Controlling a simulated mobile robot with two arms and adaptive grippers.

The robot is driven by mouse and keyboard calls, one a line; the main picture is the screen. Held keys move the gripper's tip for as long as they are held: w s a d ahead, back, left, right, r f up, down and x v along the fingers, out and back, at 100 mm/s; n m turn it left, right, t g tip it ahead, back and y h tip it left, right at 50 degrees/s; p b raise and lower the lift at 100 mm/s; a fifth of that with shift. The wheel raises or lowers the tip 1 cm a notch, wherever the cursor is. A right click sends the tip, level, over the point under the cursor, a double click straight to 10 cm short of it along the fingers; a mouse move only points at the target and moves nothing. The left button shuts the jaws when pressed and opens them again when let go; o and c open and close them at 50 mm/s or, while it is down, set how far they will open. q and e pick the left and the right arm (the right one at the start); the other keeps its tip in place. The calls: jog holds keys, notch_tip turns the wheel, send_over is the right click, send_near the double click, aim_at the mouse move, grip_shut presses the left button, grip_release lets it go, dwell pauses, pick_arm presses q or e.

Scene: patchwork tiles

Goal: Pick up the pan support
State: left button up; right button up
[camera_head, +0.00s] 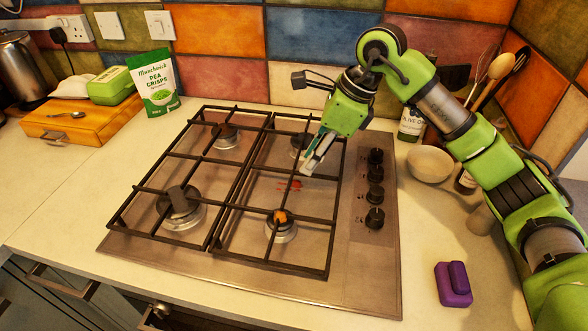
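Two black pan supports cover the steel hob: the left one (171,155) and the right one (238,207), side by side. Both lie flat over the burners. My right gripper (308,170) comes down from the upper right over the right pan support, near its right side. Its fingertips are close to the bars; I cannot tell whether they touch. The fingers show edge-on, so whether they are open or shut is unclear. My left gripper is out of view.
Control knobs (375,195) line the hob's right side. An orange bit (281,215) and a red mark (290,185) show on the hob. A bowl (430,164), a bottle (411,124) and a purple object (453,285) are to the right. A wooden box (85,120) and pea crisps (155,88) stand left.

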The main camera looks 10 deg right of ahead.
jog(key=shift+w+a+f, duration=0.1)
jog(key=shift+a+f, duration=0.1)
jog(key=shift+f, duration=0.35)
jog(key=shift+p+x, duration=0.75)
jog(key=shift+x, duration=1.6)
grip_shut()
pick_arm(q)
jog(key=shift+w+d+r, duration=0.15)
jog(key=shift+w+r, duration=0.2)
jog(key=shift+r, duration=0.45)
pick_arm(e)
jog(key=shift+w+r, duration=0.15)
